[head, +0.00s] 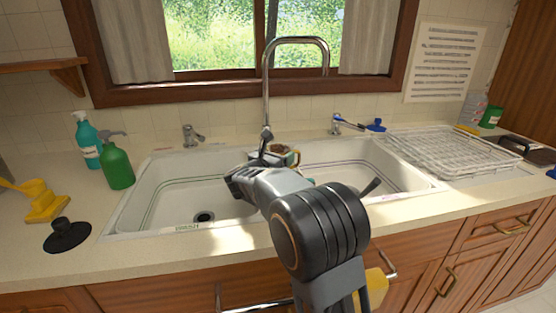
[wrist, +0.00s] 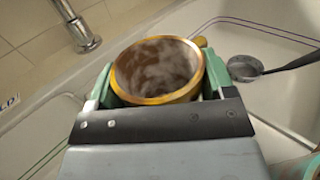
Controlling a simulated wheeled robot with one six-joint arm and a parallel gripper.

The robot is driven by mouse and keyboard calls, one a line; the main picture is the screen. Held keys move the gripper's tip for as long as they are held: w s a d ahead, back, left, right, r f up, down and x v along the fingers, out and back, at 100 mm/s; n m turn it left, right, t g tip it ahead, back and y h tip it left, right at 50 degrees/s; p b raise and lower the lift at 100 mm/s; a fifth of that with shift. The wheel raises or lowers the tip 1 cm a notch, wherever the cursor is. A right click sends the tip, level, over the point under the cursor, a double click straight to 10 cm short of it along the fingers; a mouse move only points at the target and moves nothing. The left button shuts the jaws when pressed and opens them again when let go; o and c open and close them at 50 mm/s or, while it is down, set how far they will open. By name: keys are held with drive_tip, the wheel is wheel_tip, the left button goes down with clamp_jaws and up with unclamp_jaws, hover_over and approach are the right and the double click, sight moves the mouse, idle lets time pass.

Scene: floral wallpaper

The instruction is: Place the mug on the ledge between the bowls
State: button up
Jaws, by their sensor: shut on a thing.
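The mug (wrist: 158,70) has a gold-brown rim and a mottled brown inside. My gripper (wrist: 160,88) is shut on it, with a pale green finger at each side. In the head view the mug (head: 278,151) shows just beyond my arm, near the tall faucet and around the divide between the two sink bowls. The left bowl (head: 165,195) and the right bowl (head: 345,160) are white. My arm hides most of the ledge between them. I cannot tell whether the mug's base touches anything.
The tall faucet (head: 266,100) rises close behind the mug. A dark handle (wrist: 295,62) reaches over a bowl in the wrist view. A wire rack (head: 445,150) stands right. A green bottle (head: 117,167) and black plunger-like thing (head: 67,234) stand left.

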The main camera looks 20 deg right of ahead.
drive_tip(key=shift+f, duration=0.45)
drive_tip(key=shift+f+b, duration=0.2)
drive_tip(key=shift+b, duration=0.1)
drive_tip(key=o, duration=0.8)
drive_tip(key=shift+r+p, duration=0.3)
drive_tip(key=shift+p, duration=0.15)
drive_tip(key=v, duration=0.7)
drive_tip(key=shift+s+a+f, duration=0.15)
drive_tip(key=shift+a, duration=0.1)
